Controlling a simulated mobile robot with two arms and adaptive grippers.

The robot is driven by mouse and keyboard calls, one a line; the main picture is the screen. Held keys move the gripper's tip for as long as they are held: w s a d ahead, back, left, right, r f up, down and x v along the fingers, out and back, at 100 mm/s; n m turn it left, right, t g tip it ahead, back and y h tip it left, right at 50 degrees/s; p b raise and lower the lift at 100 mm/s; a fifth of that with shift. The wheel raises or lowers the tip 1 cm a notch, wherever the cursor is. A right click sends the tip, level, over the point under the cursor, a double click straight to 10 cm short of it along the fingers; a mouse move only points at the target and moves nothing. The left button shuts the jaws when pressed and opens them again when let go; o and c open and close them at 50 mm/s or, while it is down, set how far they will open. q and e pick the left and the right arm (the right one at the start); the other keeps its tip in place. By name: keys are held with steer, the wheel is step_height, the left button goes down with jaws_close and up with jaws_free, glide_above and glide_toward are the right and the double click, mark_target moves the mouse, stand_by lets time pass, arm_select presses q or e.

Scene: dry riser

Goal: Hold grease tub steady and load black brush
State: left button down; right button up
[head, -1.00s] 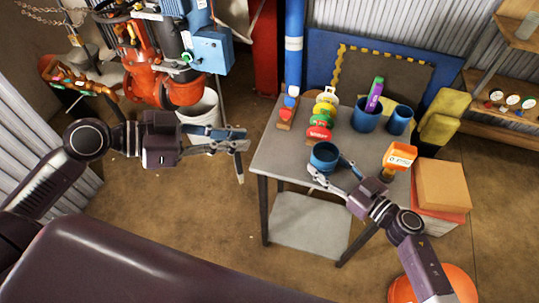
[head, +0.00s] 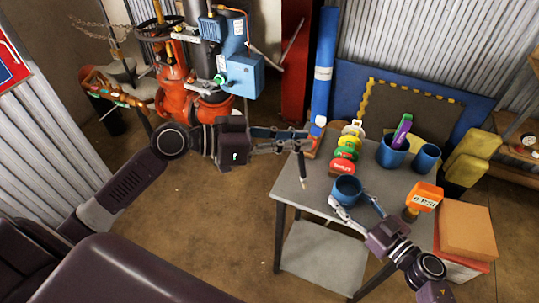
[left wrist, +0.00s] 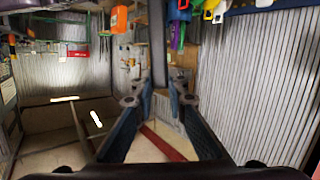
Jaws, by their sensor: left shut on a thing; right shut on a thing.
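My left gripper (head: 300,140) is shut on the black brush (head: 303,168), a thin dark stick that hangs nearly upright with its tip down. In the head view the tip appears over the left part of the table top. The brush also shows as a dark bar between the fingers in the left wrist view (left wrist: 158,45). The grease tub (head: 347,188), a small round blue pot, stands upright near the table's front edge. My right gripper (head: 356,207) is shut on it from the front right. The brush is apart from the tub, to its left. The tub's contents cannot be made out.
Cardboard boxes (head: 467,230) are right. Red-and-blue machinery (head: 195,85) is left.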

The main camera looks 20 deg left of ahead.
arm_select(q)
steer(key=w+d+r+h, duration=0.25)
steer(key=w+d, duration=0.25)
steer(key=d, duration=0.4)
steer(key=shift+y, duration=0.35)
steer(key=shift+w+a+f, duration=0.1)
steer(key=shift+a+f, duration=0.05)
steer(key=shift+f, duration=1.2)
steer(key=shift+w+a+f, duration=0.1)
steer(key=shift+a+f, duration=0.05)
steer(key=shift+f, duration=1.15)
steer(key=shift+f, duration=0.65)
step_height(320, 180, up, 7)
steer(key=shift+r, duration=0.1)
arm_select(e)
steer(key=o, duration=0.9)
